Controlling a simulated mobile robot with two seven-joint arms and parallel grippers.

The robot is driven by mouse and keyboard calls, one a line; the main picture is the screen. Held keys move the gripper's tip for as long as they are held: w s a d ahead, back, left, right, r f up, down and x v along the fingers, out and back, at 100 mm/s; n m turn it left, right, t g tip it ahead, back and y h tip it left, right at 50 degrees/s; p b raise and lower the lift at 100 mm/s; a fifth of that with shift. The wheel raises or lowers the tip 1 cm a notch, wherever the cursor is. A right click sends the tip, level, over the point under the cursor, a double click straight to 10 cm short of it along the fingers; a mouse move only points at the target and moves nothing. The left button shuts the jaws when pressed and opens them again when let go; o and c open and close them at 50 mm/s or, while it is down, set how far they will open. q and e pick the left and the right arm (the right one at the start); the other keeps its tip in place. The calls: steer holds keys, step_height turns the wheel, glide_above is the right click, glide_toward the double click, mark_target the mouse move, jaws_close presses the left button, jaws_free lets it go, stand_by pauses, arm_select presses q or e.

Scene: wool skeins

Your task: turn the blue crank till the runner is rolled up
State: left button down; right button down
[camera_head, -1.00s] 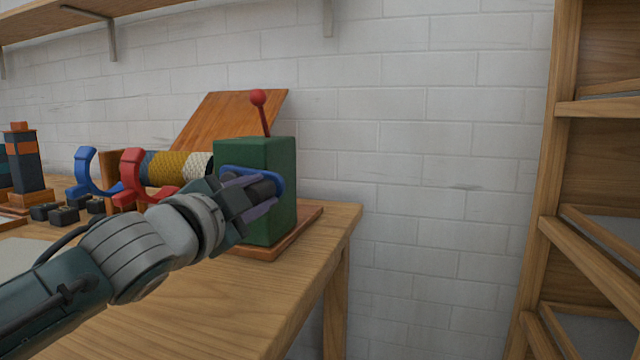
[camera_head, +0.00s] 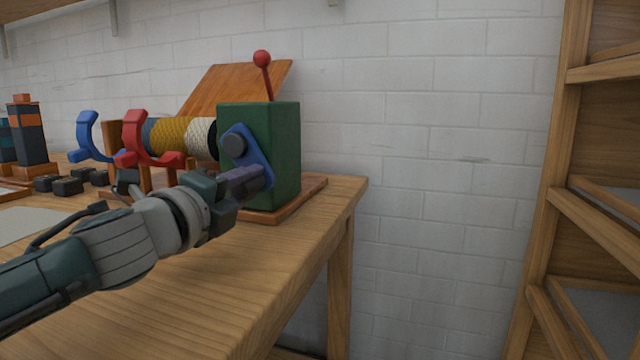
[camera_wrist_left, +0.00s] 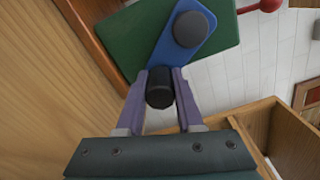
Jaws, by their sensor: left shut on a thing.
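The blue crank (camera_head: 258,160) is on the side of a green box (camera_head: 275,130). Its arm slants down to the right from a dark round hub (camera_head: 233,146). My left gripper (camera_head: 252,180) is shut on the crank's dark handle (camera_wrist_left: 159,90), which shows between the purple fingers in the left wrist view. The crank's blue arm (camera_wrist_left: 204,45) is just beyond them. Behind the box is a roll with yellow, white and blue-grey bands (camera_head: 172,137), partly hidden by a red bracket; I cannot tell whether it is the runner. My right gripper is not in view.
A red-knobbed lever (camera_head: 262,60) rises from the box. Red (camera_head: 135,140) and blue (camera_head: 88,135) curved brackets and several dark blocks (camera_head: 68,187) stand to the left. Wooden shelving (camera_head: 570,200) is at the right. The table's front (camera_head: 260,260) is clear.

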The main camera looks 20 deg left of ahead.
arm_select(q)
steer(key=shift+a+f+m+b, duration=0.35)
steer(key=shift+a+m, duration=0.3)
steer(key=shift+m, duration=0.55)
steer(key=c, duration=0.5)
jaws_free()
steer(key=shift+w, duration=0.1)
steer(key=shift+c, duration=0.2)
steer(key=shift+s+p, duration=0.35)
steer(key=shift+s, duration=0.25)
steer(key=s, duration=0.3)
steer(key=s+p, duration=0.1)
steer(key=s, duration=0.4)
steer(key=shift+s+a+p, duration=0.3)
steer(key=shift+s+a, duration=0.1)
